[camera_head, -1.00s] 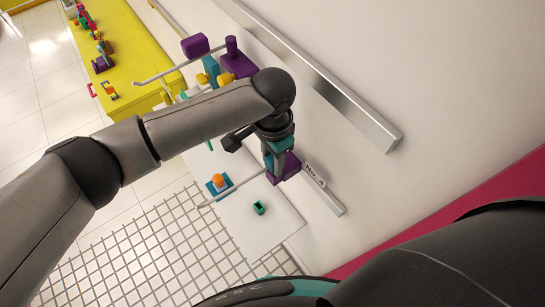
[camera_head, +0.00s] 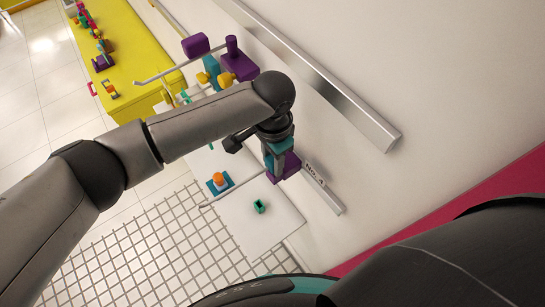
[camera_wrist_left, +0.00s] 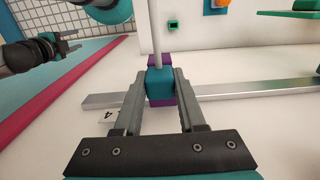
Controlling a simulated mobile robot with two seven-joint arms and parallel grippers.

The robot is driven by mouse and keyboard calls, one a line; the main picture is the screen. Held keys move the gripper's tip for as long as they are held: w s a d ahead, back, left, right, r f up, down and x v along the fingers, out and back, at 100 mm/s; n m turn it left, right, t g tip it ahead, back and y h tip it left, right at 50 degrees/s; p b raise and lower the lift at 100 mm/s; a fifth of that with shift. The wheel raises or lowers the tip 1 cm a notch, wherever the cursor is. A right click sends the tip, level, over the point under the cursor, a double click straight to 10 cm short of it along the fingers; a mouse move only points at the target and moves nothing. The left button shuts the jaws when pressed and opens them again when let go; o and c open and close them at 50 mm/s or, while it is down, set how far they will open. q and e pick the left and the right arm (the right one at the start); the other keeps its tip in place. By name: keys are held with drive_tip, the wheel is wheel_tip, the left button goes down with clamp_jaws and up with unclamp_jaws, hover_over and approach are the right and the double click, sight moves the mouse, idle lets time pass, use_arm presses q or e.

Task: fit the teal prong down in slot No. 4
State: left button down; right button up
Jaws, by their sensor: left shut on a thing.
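My left gripper (camera_head: 277,162) is shut on the teal prong. In the left wrist view the teal prong (camera_wrist_left: 160,84) is a block between the two fingers, with a pale rod running away from it. A purple block (camera_head: 289,166) on the lower metal wall rail, beside a tag reading No. 4 (camera_head: 315,174), is at the prong. In the left wrist view purple (camera_wrist_left: 162,98) shows on both sides of the teal. How deep the prong sits in it is hidden. What looks like my right gripper (camera_wrist_left: 62,44) shows small at upper left there; its jaws are unclear.
A white panel (camera_head: 240,217) near the gripper holds an orange-and-teal piece (camera_head: 218,181) and a small green box (camera_head: 260,206). A wire grid (camera_head: 150,250) lies beyond. A purple holder (camera_head: 240,66) and other coloured blocks are farther up the wall. A yellow bench (camera_head: 125,45) carries toys.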

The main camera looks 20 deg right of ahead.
use_arm(q)
drive_tip(key=shift+f+b, duration=0.4)
drive_tip(key=shift+f, duration=0.45)
drive_tip(key=shift+c, duration=2.1)
unclamp_jaws()
drive_tip(key=shift+r, duration=0.15)
wheel_tip(320, 180, up, 3)
drive_tip(key=p, duration=0.2)
drive_tip(key=shift+p, duration=0.4)
drive_tip(key=shift+r, duration=2.4)
